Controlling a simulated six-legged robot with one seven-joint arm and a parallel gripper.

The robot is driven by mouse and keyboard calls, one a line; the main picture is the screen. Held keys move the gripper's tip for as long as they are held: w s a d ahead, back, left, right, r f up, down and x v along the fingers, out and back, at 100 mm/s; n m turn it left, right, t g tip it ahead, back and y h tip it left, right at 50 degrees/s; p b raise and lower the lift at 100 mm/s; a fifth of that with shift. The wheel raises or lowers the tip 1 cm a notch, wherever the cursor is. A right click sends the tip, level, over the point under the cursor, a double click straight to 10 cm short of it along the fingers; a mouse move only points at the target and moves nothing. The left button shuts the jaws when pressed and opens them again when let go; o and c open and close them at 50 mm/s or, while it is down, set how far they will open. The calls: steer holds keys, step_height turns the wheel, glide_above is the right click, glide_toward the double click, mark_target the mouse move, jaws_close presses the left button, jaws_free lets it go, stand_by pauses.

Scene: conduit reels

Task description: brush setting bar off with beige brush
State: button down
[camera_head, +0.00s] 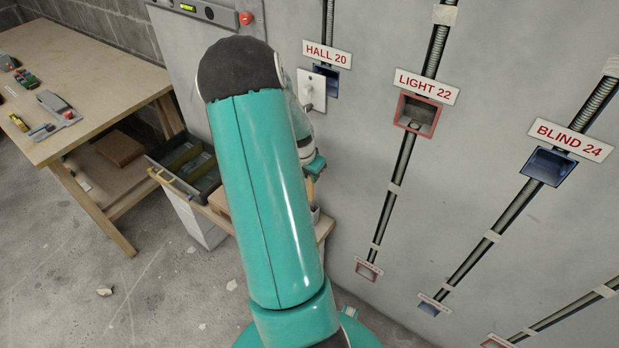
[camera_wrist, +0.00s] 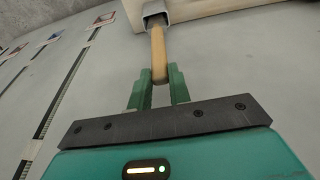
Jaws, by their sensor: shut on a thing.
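My gripper (camera_wrist: 159,82) is shut on the pale wooden handle of the beige brush (camera_wrist: 158,48) in the wrist view. The handle runs from between the green fingers into a grey square holder (camera_wrist: 154,20); its far end is hidden inside. In the head view my gripper (camera_head: 315,165) is mostly behind my arm, close to the wall. A bit of the handle (camera_head: 310,189) shows below it, above a small cup-like holder (camera_head: 315,213) on a low wooden stand. I cannot pick out the setting bar for certain in either view.
The grey wall carries labelled boxes: HALL 20 (camera_head: 326,80), LIGHT 22 (camera_head: 416,115) and BLIND 24 (camera_head: 549,166), with conduits. A wooden table (camera_head: 85,75) with small tools stands at left. An open compartmented drawer (camera_head: 165,178) lies left of my arm. The floor at lower left is mostly clear.

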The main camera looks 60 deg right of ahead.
steer(key=shift+r, duration=1.85)
